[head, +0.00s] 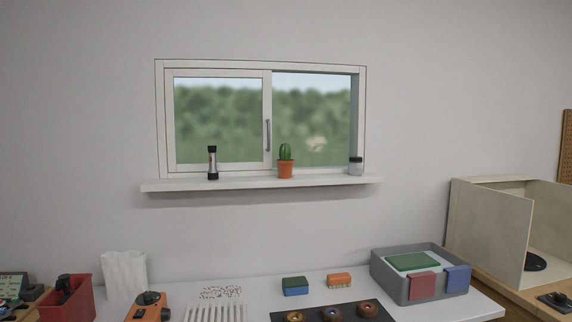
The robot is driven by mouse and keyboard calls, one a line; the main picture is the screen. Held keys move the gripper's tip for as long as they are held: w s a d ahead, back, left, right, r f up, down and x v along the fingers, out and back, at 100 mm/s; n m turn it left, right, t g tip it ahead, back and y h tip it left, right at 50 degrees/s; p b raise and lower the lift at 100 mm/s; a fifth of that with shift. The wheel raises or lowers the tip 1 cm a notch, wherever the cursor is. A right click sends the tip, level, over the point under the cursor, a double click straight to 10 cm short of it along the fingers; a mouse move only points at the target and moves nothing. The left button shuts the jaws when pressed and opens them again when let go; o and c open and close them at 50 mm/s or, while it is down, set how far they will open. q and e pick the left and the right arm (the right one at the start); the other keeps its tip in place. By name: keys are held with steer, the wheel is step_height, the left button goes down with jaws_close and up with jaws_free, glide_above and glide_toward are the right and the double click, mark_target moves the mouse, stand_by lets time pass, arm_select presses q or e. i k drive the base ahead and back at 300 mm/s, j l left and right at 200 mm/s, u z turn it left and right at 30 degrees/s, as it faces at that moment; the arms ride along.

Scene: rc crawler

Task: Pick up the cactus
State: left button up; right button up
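The cactus (286,152) is small and green and stands upright in an orange terracotta pot (286,170). The pot rests on the white window sill (235,184), near its middle, in front of the window. No gripper shows in the head view, so I cannot see where either gripper is relative to the cactus.
On the sill, a dark-capped flashlight-like object (212,163) stands left and a small lidded jar (356,166) right.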

mark_target(285, 164)
steer(key=i+l+z, duration=0.35)
steer(key=i+z, duration=0.35)
steer(key=i, duration=0.2)
